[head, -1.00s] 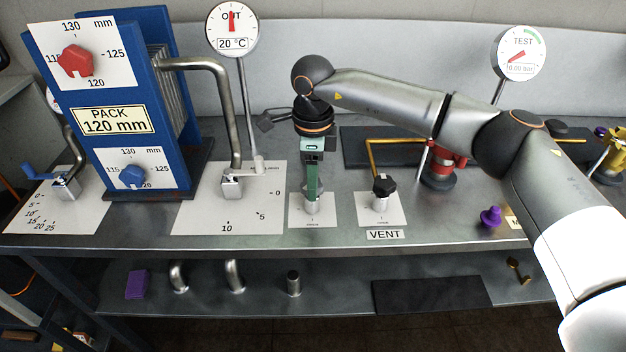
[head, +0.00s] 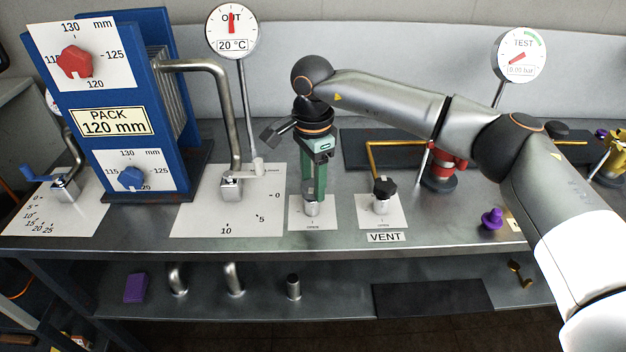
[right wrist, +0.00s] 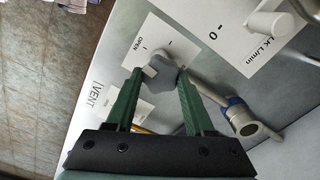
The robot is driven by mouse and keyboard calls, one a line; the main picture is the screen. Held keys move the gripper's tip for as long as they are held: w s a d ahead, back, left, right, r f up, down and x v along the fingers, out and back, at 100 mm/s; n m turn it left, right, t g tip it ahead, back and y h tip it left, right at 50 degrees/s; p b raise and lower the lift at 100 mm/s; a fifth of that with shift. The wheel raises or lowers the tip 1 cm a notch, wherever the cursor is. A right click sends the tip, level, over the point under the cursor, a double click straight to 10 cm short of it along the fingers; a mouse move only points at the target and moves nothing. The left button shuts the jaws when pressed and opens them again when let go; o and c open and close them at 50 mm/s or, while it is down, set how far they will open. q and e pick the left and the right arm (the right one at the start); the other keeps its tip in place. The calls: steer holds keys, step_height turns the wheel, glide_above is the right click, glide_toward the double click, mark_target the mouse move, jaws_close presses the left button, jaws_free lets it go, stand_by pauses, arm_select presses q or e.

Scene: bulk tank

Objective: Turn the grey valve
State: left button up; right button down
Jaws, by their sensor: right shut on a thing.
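The grey valve has a dark grey lobed knob (right wrist: 160,76) on a metal stem, which stands on a white card with an "OPEN" mark. In the head view its silver body (head: 312,207) shows below my fingers, and they partly hide the knob. My right gripper (head: 311,194) points straight down over the valve. In the right wrist view its green fingers (right wrist: 159,76) are on either side of the knob, shut on it. My left gripper is in neither view.
The black-knobbed VENT valve (head: 383,190) stands close to the right. A bent steel pipe (head: 233,120) and a small crank (head: 256,168) are to the left. A purple knob (head: 492,218) lies near the bench's front edge.

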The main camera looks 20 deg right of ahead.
mark_target(313, 185)
steer(key=shift+r, duration=0.1)
steer(key=shift+c, duration=1.4)
jaws_free()
step_height(313, 185, up, 12)
steer(key=shift+r, duration=0.25)
